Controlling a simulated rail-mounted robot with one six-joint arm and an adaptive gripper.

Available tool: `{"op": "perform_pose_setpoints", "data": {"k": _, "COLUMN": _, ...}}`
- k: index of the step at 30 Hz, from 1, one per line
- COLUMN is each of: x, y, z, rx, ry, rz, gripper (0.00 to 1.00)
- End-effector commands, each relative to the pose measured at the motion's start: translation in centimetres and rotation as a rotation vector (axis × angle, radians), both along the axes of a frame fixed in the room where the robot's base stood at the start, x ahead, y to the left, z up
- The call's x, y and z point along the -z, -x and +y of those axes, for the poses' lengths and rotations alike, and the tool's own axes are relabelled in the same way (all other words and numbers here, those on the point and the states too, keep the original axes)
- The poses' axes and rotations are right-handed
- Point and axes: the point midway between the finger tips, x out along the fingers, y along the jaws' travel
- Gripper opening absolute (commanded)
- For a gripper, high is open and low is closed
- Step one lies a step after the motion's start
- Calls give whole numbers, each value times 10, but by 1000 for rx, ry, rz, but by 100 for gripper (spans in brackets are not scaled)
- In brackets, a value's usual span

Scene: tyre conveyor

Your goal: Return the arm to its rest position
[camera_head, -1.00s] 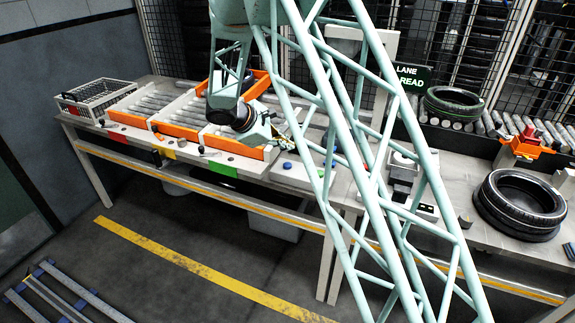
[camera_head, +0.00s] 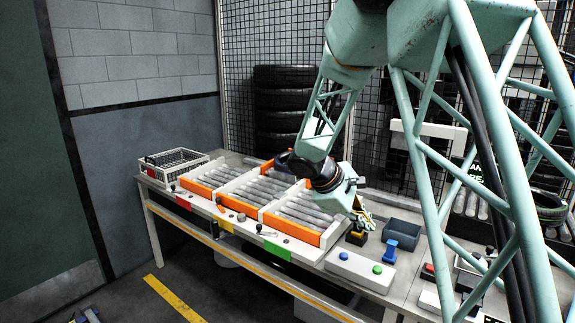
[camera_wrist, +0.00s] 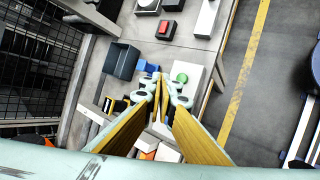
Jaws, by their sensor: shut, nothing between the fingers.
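My gripper (camera_head: 362,214) hangs from my pale green arm above the workbench. It is just right of the orange-edged roller trays (camera_head: 306,233) and behind the white button box (camera_head: 358,270). In the wrist view my gripper (camera_wrist: 159,92) has its yellow-padded fingers closed together at the tips, with nothing seen between them. The arm is bent, its forearm angling down from the upper middle of the head view.
A wire basket (camera_head: 172,166) stands at the bench's left end. A dark grey bin (camera_head: 401,233) and a blue block (camera_head: 402,238) sit right of my gripper; the bin also shows in the wrist view (camera_wrist: 122,61). Stacked tyres (camera_head: 290,110) stand behind mesh.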

Motion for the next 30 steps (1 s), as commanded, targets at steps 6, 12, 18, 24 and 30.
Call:
{"op": "perform_pose_setpoints", "data": {"k": 6, "x": -31, "y": 36, "z": -11, "rx": 72, "ry": -52, "rz": -27, "gripper": 0}}
{"op": "perform_pose_setpoints", "data": {"k": 12, "x": -55, "y": 69, "z": -19, "rx": 135, "ry": -100, "rz": -51, "gripper": 0}}
{"op": "perform_pose_setpoints", "data": {"k": 18, "x": -77, "y": 103, "z": -25, "rx": 198, "ry": -151, "rz": -74, "gripper": 0}}
{"op": "perform_pose_setpoints", "data": {"k": 24, "x": -96, "y": 137, "z": -29, "rx": 258, "ry": -201, "rz": -97, "gripper": 0}}
{"op": "perform_pose_setpoints", "data": {"k": 30, "x": -113, "y": 172, "z": -32, "rx": 318, "ry": -253, "rz": -122, "gripper": 0}}
